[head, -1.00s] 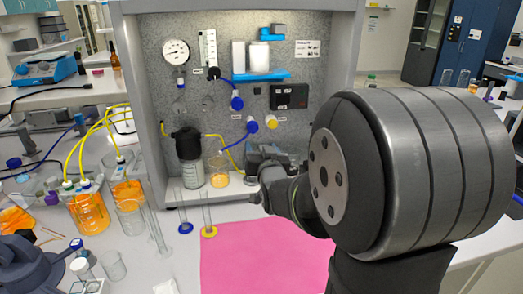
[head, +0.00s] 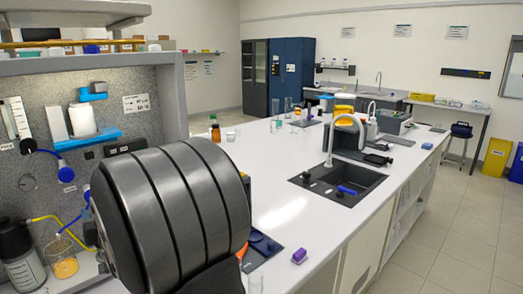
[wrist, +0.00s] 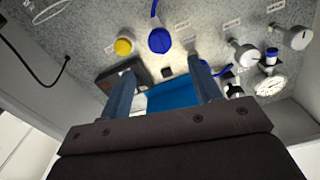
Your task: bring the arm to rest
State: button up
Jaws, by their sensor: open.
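My gripper (wrist: 160,68) shows in the wrist view with its two fingers apart and nothing between them. It faces the grey speckled panel of the membrane rig (wrist: 75,45), which appears tilted there. Behind the fingers are a blue shelf (wrist: 172,95), a yellow knob (wrist: 123,46) and a blue knob (wrist: 159,40). In the head view the rig (head: 172,95) stands at the left. My large grey arm joint covers its lower right part, and my gripper is hidden there.
In the head view, a dark bottle (head: 16,250) and a beaker with orange liquid (head: 63,262) stand in the rig. The white bench (head: 275,185) runs right, with a black sink (head: 338,185), a purple block (head: 299,256) and a brown bottle (head: 216,133). The tiled floor (head: 450,235) is clear.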

jog(key=x, duration=1.3)
jog(key=shift+w+a, duration=0.15)
jog(key=shift+a, duration=0.05)
jog(key=shift+d, duration=0.15)
jog(key=v, duration=1.7)
jog(key=x, duration=1.7)
jog(key=shift+a, duration=0.2)
jog(key=n, duration=0.4)
jog(key=s+d+m, duration=0.1)
jog(key=s+d, duration=1.1)
jog(key=shift+s+d+m, duration=0.2)
jog(key=shift+d+m, duration=0.05)
jog(key=shift+m, duration=0.15)
